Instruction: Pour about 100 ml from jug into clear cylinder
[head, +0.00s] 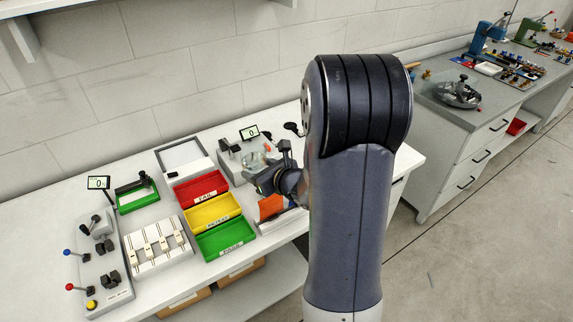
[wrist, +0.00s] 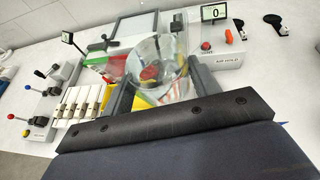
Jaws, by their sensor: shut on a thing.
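My gripper (wrist: 160,82) is shut on a clear, see-through vessel, which I take for the jug (wrist: 152,62). The jug sits between the two dark fingers, with the coloured bins showing through it. In the head view my gripper (head: 268,178) is at the right of the bench, largely hidden behind my arm, with the jug (head: 254,160) faintly visible beside it. A faint clear upright shape behind the jug in the wrist view may be the clear cylinder (wrist: 179,36); its outline and any liquid level are too unclear to tell.
Red (head: 201,189), yellow (head: 212,212) and green (head: 224,239) bins stand left of my gripper. A white switch fixture (head: 157,246) and a lever box (head: 102,262) stand further left. A grey fixture with a display (wrist: 218,52) stands behind the jug. A framed white panel (head: 184,157) lies at the back.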

